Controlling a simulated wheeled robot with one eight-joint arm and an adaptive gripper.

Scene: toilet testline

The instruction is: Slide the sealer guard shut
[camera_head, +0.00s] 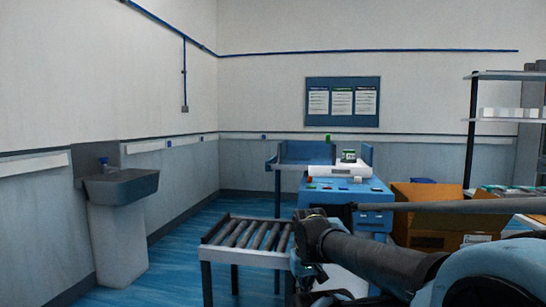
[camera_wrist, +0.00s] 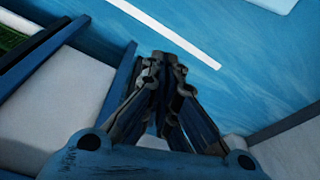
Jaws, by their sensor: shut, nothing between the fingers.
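A blue machine (camera_head: 345,193) with small coloured buttons on its sloped front stands mid-room in the head view, and it may be the sealer. In the head view my arm covers the machine's lower front.
A roller conveyor (camera_head: 248,236) stands left of my arm, in front of the machine. Cardboard boxes (camera_head: 435,212) stand to the right, near a shelf rack (camera_head: 505,75). A grey sink (camera_head: 120,185) is on the left wall. Blue floor (camera_head: 185,240) is clear between sink and conveyor.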

